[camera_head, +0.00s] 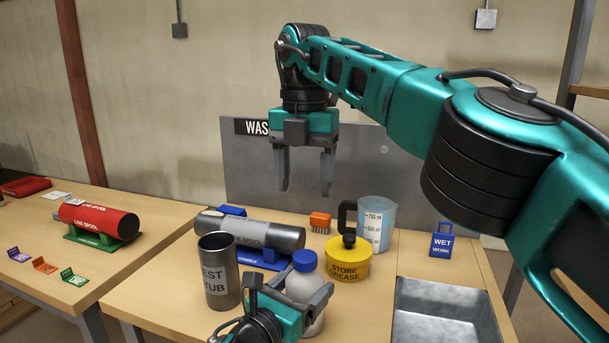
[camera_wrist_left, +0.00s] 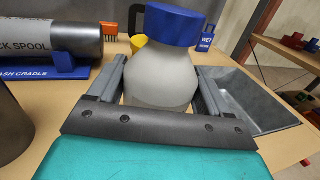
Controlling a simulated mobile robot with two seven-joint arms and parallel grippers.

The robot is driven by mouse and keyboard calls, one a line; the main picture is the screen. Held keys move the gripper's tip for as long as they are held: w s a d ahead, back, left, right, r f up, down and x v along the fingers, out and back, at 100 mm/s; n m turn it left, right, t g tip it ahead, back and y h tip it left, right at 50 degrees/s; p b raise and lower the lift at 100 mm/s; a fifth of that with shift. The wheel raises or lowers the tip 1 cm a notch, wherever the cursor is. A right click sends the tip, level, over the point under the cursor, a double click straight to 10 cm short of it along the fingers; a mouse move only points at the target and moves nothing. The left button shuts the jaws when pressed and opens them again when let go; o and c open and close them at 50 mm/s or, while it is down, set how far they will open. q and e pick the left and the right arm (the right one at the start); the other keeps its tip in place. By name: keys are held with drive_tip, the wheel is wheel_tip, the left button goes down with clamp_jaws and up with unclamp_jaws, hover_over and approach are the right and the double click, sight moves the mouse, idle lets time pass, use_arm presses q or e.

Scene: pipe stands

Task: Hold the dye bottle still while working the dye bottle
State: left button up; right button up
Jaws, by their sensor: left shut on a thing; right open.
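The dye bottle (camera_head: 304,285), pale grey with a blue cap (camera_head: 304,260), stands upright on the right-hand table at its front. My left gripper (camera_head: 290,295) is low beside it, with its fingers shut on the bottle's body. In the left wrist view the bottle (camera_wrist_left: 162,75) sits between the two fingers, its blue cap (camera_wrist_left: 174,24) on top and clear of them. My right gripper (camera_head: 307,172) hangs open and empty, pointing down, above and behind the bottle.
Close by stand a grey test tub (camera_head: 219,272), a dark spool (camera_head: 262,234) on a blue cradle, a yellow grease pot (camera_head: 347,262) and a measuring jug (camera_head: 376,222). A metal tray (camera_head: 445,312) lies right. A red spool (camera_head: 98,219) is on the left table.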

idle(0.3)
use_arm(q)
drive_tip(key=o, duration=1.1)
drive_tip(key=v, duration=1.2)
